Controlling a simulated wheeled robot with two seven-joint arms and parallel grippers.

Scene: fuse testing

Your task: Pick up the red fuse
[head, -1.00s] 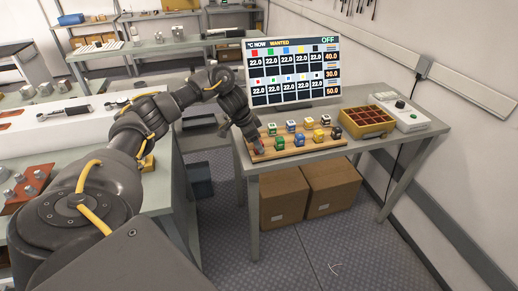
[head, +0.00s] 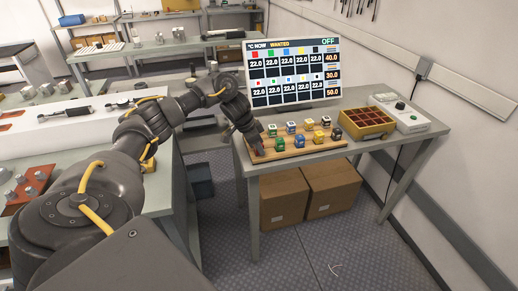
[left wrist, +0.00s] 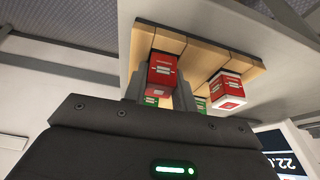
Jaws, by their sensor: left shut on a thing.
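My left gripper (head: 257,151) is at the left end of a wooden fuse board (head: 300,149) on the table. In the left wrist view, the gripper (left wrist: 160,88) is shut on the red fuse (left wrist: 163,70), which shows between its fingers. In that view the fuse is close to the board (left wrist: 205,53); I cannot tell whether it is clear of it. A red fuse with a white top (left wrist: 227,90) stands apart from the fingers to the right. In the head view, my gripper and arm hide the red fuses. My right gripper is not in view.
On the board stand green (head: 279,144), blue (head: 302,141), yellow (head: 319,137) and black (head: 336,133) fuses, with a white-topped row behind. A screen (head: 293,75) reading OFF stands behind. A yellow compartment tray (head: 365,131) and a button box (head: 411,120) are to the right.

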